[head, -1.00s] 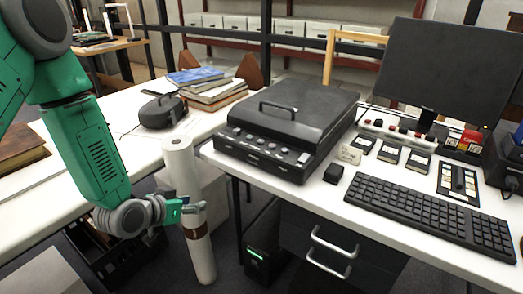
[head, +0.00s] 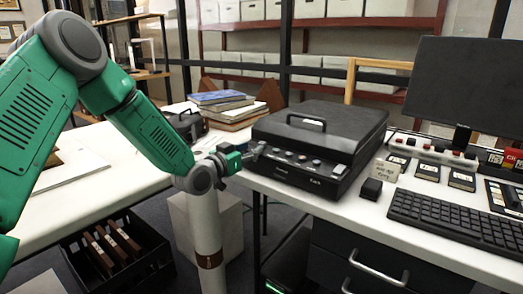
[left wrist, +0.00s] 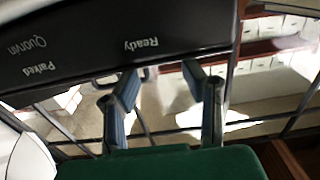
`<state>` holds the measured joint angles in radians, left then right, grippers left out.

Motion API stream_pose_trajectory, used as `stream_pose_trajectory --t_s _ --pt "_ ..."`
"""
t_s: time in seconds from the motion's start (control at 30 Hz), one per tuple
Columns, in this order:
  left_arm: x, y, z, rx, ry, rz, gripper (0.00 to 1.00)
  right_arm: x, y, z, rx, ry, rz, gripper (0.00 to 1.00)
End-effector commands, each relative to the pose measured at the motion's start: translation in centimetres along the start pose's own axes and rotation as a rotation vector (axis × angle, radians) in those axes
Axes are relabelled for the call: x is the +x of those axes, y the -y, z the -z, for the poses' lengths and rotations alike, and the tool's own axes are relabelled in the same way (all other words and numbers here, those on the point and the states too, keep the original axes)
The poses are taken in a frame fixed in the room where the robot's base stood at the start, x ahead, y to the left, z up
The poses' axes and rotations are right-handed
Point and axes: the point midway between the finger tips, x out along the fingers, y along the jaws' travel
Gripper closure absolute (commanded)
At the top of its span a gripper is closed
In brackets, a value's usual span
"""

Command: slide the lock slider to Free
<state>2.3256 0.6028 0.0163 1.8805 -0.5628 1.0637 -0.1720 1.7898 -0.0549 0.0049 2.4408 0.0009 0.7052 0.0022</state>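The black scanner-like device (head: 318,135) stands on the white desk, with a row of knobs and buttons and small labels along its sloped front. In the left wrist view its dark front face (left wrist: 60,48) shows upside-down labels, among them "Ready" and "Parked". I cannot pick out the lock slider or a "Free" label. My left gripper (head: 258,151) is at the device's left front corner. In the left wrist view its two fingers (left wrist: 163,80) are apart with nothing between them, close to the panel's edge; I cannot tell whether they touch it. My right gripper is not in view.
Stacked books (head: 225,106) lie behind the gripper. A small black block (head: 371,189), a card (head: 387,170) and a keyboard (head: 455,222) are to the right. A gap separates the two tables.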

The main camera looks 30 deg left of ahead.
Motion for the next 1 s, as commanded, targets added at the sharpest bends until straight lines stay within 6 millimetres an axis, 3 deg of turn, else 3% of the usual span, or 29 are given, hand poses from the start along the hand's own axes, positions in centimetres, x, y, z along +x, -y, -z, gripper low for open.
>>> stream_pose_trajectory --t_s 0.1,0.3,0.67,0.7,0.8,1.0 --pt "2.3 -0.2 -0.2 0.004 -0.001 -0.001 0.62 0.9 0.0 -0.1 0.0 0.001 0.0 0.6" --pt "4.6 0.0 -0.1 0.002 0.0 -0.001 0.62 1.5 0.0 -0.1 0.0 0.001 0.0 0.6" --pt "5.2 0.1 -0.1 -0.002 0.001 -0.001 0.62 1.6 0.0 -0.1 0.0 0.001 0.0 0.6" --pt "5.2 0.1 -0.1 -0.002 0.001 -0.001 0.66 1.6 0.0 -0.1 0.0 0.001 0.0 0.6" --pt "5.2 0.0 0.0 -0.001 0.001 -0.001 1.0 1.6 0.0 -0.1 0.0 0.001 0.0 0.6" --pt "5.2 0.2 0.1 0.0 0.0 0.001 1.0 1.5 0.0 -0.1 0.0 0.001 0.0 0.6"
